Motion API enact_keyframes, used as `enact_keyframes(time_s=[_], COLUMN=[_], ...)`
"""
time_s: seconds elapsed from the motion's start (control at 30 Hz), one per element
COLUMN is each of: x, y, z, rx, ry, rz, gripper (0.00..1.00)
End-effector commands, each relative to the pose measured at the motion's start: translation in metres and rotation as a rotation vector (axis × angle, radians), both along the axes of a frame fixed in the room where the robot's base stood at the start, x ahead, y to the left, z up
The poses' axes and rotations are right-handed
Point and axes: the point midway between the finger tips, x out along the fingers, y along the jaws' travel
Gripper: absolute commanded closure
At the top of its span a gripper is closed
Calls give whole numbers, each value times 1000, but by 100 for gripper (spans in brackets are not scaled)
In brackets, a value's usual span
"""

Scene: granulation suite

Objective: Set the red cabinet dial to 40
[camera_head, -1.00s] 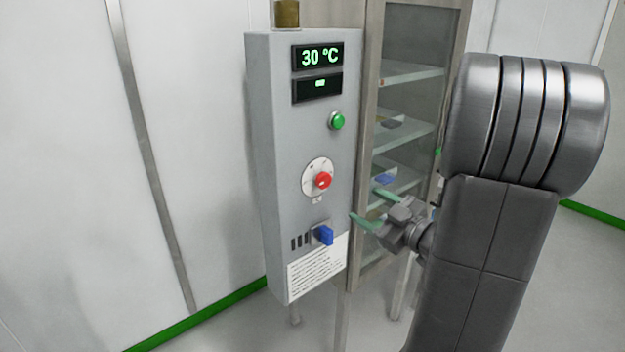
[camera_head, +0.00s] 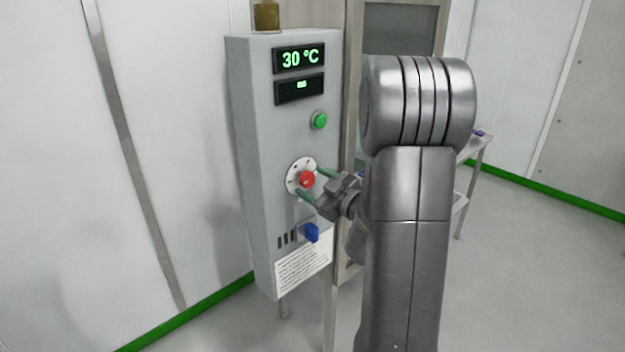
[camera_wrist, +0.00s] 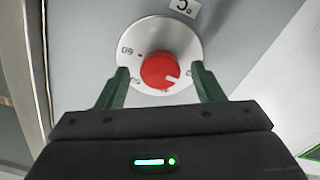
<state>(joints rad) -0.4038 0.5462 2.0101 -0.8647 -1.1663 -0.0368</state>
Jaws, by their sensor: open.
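The red dial (camera_head: 307,179) sits on a round white scale plate (camera_head: 292,184) on the front of the grey cabinet (camera_head: 262,215). The upper display (camera_head: 299,58) reads 30 °C. My gripper (camera_head: 312,183) is open, with its green fingers reaching toward the dial from the right. In the wrist view the dial (camera_wrist: 167,71) lies ahead between the two open fingertips (camera_wrist: 160,72), and its white pointer mark shows at the lower right. A gap shows between each finger and the knob. Most of the scale marks are too small to read.
A green button (camera_head: 319,121) is above the dial and a blue switch (camera_head: 312,232) below it, close to my gripper. A label sheet (camera_head: 302,270) is beneath. A shelf cabinet (camera_head: 398,30) stands behind my arm, and a side table (camera_head: 476,147) is at right.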

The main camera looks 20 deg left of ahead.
Motion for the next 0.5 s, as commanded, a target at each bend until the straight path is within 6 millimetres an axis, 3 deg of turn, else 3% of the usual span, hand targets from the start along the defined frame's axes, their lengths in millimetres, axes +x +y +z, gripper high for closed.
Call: enact_keyframes(time_s=[0.37,0.4,0.5], x=[3,3,3], y=[8,8,8], z=[-1,-1,-1], rx=[-1,-1,0], ry=[1,1,1], rz=[0,0,0], gripper=[39,41,60])
